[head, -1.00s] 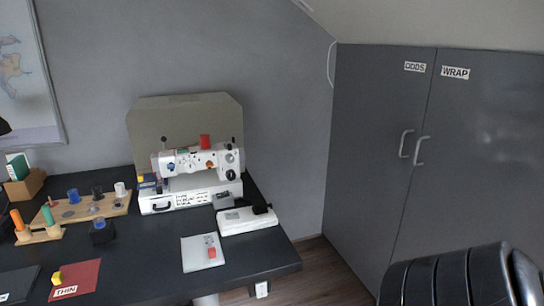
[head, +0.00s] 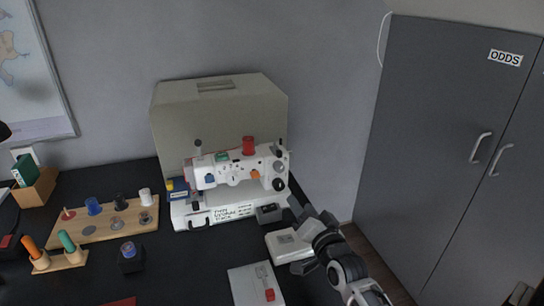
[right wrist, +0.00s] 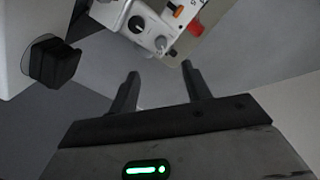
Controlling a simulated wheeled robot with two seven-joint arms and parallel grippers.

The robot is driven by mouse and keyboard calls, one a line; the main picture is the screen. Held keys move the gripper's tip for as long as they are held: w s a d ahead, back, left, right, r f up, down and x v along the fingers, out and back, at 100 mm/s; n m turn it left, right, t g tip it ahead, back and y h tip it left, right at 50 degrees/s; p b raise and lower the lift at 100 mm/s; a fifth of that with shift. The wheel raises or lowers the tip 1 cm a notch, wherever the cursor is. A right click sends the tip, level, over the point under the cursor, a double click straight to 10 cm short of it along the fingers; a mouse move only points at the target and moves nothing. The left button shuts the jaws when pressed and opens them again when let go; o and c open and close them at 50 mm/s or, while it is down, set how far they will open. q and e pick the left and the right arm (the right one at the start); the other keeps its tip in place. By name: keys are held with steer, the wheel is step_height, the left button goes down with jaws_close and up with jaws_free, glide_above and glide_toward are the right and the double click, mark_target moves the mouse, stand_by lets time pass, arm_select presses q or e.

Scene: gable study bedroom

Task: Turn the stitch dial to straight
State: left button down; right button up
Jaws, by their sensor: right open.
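The white sewing machine (head: 232,172) stands on the dark desk in front of its beige cover. In the head view its front has a blue knob (head: 209,178) and an orange knob (head: 255,175); dark round knobs (head: 279,184) sit at its right end. I cannot read which is the stitch dial or its setting. The right wrist view shows a dark dial (right wrist: 136,23) and a grey dial (right wrist: 160,43) on the machine's end. My right gripper (right wrist: 160,72) is open and empty, just short of that end. My left gripper is not in view.
A white box-like device (head: 287,245) lies beside my right arm, partly hidden. A grey pad (head: 247,287) with a red piece lies in front of the machine. A wooden spool rack (head: 88,232) stands to the left. Grey cupboards (head: 440,150) stand at the right.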

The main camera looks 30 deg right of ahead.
mark_target(280, 170)
steer(key=w+d, duration=0.1)
steer(key=w, duration=0.4)
steer(key=w+d, duration=0.1)
steer(key=w, duration=0.4)
steer(key=w+d+b, duration=0.1)
steer(key=w, duration=0.4)
steer(key=shift+w+d+r, duration=0.2)
steer(key=shift+d+r, duration=0.05)
steer(key=shift+d, duration=0.05)
steer(key=c, duration=1)
